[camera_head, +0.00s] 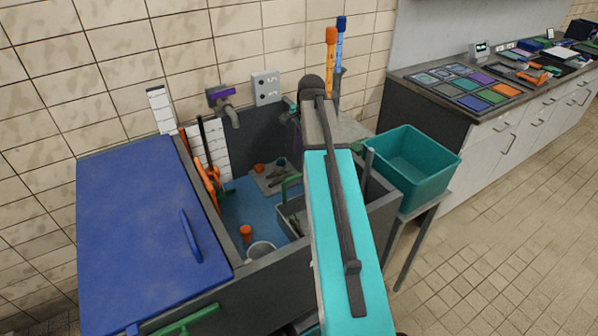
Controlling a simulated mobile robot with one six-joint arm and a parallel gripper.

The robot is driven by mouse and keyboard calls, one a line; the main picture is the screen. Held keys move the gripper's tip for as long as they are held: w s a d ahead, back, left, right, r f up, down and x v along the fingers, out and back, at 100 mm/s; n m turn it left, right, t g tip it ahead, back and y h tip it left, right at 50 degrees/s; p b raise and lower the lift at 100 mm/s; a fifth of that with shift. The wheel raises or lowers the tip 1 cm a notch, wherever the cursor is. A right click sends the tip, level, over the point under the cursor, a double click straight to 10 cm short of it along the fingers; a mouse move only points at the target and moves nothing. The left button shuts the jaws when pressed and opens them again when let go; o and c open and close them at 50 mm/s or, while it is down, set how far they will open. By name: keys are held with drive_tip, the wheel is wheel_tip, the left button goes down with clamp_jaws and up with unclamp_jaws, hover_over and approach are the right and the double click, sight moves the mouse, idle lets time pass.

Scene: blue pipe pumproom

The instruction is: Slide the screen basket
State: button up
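What looks like the screen basket (287,221) is a grey open box with a green handle, standing low in the sunken blue-floored basin (262,212). My turquoise and grey arm crosses in front and hides its right side. Small items seem to lie in it, too small to tell. My gripper cannot be made out; the arm reaches up past the basket towards the back wall, and its far end is hidden. I cannot tell whether anything touches the basket.
A blue lid (140,235) with a handle covers the left side. An orange cup (246,233) and a white bucket (261,252) stand near the basin's front wall. Orange tools (207,178) lean at the left. A teal crate (411,165) stands right, before a counter (490,110).

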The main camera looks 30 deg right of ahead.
sight(298, 176)
drive_tip(key=shift+w+f+p, duration=0.35)
drive_tip(key=shift+w+f, duration=0.05)
drive_tip(key=shift+f, duration=1.55)
drive_tip(key=shift+w+f+p, duration=0.3)
drive_tip(key=shift+w+f, duration=0.05)
drive_tip(key=shift+f, duration=1.6)
drive_tip(key=shift+w+f+p, duration=0.35)
drive_tip(key=shift+w+f, duration=0.05)
drive_tip(key=shift+f, duration=1.55)
clamp_jaws()
drive_tip(key=shift+d, duration=0.15)
